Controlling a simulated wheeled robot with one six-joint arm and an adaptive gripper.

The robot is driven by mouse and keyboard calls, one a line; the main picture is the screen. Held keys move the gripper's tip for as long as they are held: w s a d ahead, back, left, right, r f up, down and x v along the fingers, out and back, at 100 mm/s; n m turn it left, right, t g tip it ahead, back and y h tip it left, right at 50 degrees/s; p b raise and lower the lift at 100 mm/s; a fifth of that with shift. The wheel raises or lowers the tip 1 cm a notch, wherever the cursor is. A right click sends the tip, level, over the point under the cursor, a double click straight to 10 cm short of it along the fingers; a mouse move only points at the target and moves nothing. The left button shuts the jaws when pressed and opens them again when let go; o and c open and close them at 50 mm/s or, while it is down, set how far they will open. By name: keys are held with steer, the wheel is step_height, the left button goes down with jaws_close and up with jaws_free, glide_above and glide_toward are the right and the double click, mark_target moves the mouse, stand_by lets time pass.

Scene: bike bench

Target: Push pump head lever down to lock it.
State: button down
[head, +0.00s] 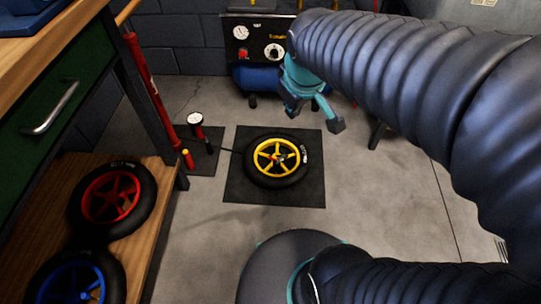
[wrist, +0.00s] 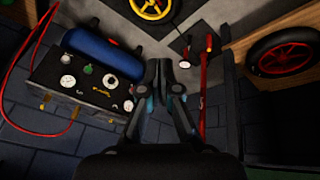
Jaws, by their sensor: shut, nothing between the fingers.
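The wheel with yellow spokes (head: 253,172) lies flat on a dark mat (head: 235,190) in the head view. Its yellow rim (wrist: 150,12) is cut by the top edge of the wrist view. A thin dark hose (head: 229,151) runs to the wheel from the side of the red floor pump (head: 150,90). The pump head and its lever are too small to make out, so the lever's position cannot be told. My gripper (head: 318,113) is above and behind the wheel, near the compressor, apart from both. In the wrist view its fingers (wrist: 158,72) are together and empty.
A compressor with a gauge panel (head: 257,50) and blue tank (wrist: 103,52) stands by the back wall. A workbench (head: 60,90) with a red wheel (head: 112,197) and blue wheel (head: 75,283) on its lower shelf is at left. A gauge (head: 195,119) stands beside the pump. Floor right of the mat is clear.

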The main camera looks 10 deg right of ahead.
steer(key=w+f+n+g+b, duration=0.1)
steer(key=w+f+n, duration=0.4)
steer(key=w+f, duration=0.4)
steer(key=n+g+b, duration=0.2)
steer(key=n+g, duration=0.1)
steer(key=n, duration=0.9)
glide_above(271, 158)
steer(key=a, duration=0.1)
step_height(271, 158, down, 29)
steer(key=shift+s+f+h, duration=0.1)
steer(key=shift+f+h, duration=0.2)
steer(key=shift+h, duration=0.1)
steer(key=shift+f, duration=0.1)
steer(key=shift+d+f+b, duration=0.2)
steer(key=shift+f+b, duration=1.15)
steer(key=shift+f, duration=0.35)
steer(key=shift+d+f+b, duration=0.15)
steer(key=shift+f+b, duration=1.15)
steer(key=shift+f, duration=0.4)
